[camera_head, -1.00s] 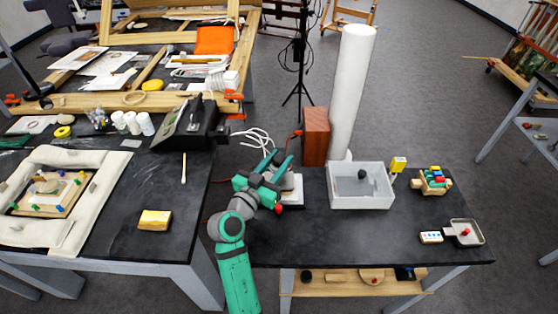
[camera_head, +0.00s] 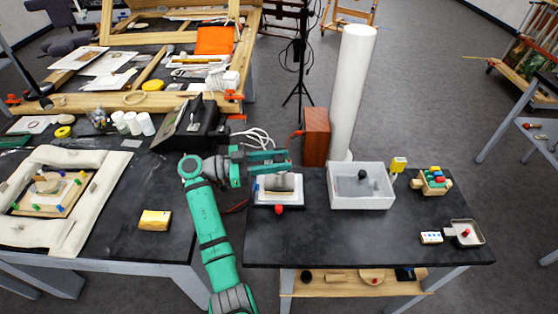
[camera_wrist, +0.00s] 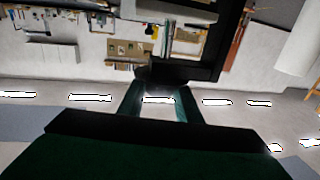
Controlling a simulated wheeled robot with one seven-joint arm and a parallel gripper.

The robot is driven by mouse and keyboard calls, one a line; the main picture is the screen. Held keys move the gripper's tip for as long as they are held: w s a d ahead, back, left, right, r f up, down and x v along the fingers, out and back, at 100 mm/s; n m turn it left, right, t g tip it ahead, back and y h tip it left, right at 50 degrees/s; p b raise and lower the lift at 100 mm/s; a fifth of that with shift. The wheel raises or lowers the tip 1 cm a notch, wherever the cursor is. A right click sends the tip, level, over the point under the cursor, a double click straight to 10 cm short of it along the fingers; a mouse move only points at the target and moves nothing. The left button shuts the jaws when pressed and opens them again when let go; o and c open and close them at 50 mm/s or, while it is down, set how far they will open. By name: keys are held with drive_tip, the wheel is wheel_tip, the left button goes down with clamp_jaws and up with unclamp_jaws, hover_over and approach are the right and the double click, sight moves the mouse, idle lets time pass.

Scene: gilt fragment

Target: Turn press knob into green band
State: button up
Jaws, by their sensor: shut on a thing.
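The small press (camera_head: 265,202) stands on the left part of the right-hand table. It has a white base, a grey rounded body (camera_head: 283,182) and a red ball (camera_head: 280,209) at its front. My gripper (camera_head: 286,162) lies level just above and behind the grey body, fingers pointing right. In the wrist view, my fingertips (camera_wrist: 157,85) close at a dark piece (camera_wrist: 190,70) with an angled bar, which I take for the press knob. The knob's face and any green band are hidden or too small to make out.
A white open box (camera_head: 345,200) with a dark ball stands right of the press. A reddish-brown block (camera_head: 316,137) and a tall white cylinder (camera_head: 352,90) stand behind. A black case (camera_head: 205,128) is behind my wrist. The table front is clear.

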drive_tip(key=shift+f+m+g, duration=0.1)
drive_tip(key=shift+m+g, duration=0.9)
drive_tip(key=shift+g, duration=0.55)
drive_tip(key=shift+m+g, duration=1)
drive_tip(key=shift+g, duration=0.55)
drive_tip(key=shift+f+g, duration=0.1)
drive_tip(key=shift+g, duration=0.2)
drive_tip(key=shift+c, duration=0.2)
drive_tip(key=o, duration=1.1)
drive_tip(key=shift+d, duration=0.1)
